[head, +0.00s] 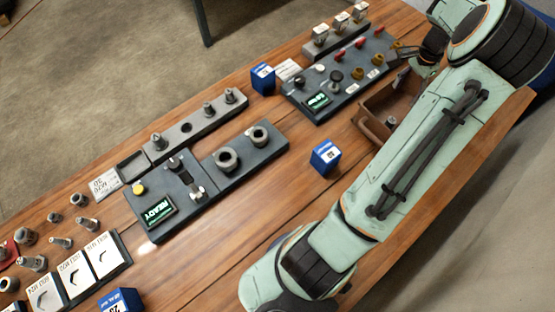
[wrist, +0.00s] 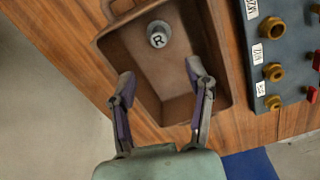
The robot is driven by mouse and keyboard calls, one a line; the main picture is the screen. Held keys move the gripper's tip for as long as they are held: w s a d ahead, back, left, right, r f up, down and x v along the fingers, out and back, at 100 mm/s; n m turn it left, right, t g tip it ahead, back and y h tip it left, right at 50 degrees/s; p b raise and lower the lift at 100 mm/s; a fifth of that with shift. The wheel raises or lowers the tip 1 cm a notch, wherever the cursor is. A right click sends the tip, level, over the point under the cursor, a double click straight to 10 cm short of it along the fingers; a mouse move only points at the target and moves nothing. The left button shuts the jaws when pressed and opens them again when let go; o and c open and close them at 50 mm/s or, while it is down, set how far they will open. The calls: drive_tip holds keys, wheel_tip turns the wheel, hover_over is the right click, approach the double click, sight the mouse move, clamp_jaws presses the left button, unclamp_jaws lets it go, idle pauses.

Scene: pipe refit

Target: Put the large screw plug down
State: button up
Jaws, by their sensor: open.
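A dark panel (wrist: 262,45) with brass fittings and red handles stands right beside the tray in the wrist view. In the head view, a blue box (head: 326,157) stands near the tray. A grey block with two rings (head: 243,152) and loose fittings lie further left.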

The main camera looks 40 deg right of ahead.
drive_tip(key=w+a+r+n, duration=0.4)
drive_tip(key=w+a+n, duration=0.15)
drive_tip(key=a, duration=0.55)
drive_tip(key=w+a+r+n, duration=0.5)
drive_tip(key=w+a, duration=0.1)
drive_tip(key=a, duration=0.4)
drive_tip(key=s+a+n, duration=0.5)
drive_tip(key=a, duration=0.6)
drive_tip(key=s+a+n, duration=0.6)
drive_tip(key=a, duration=0.5)
drive_tip(key=shift+s+a+y, duration=0.15)
drive_tip(key=shift+s+y, duration=0.05)
drive_tip(key=shift+y, duration=0.2)
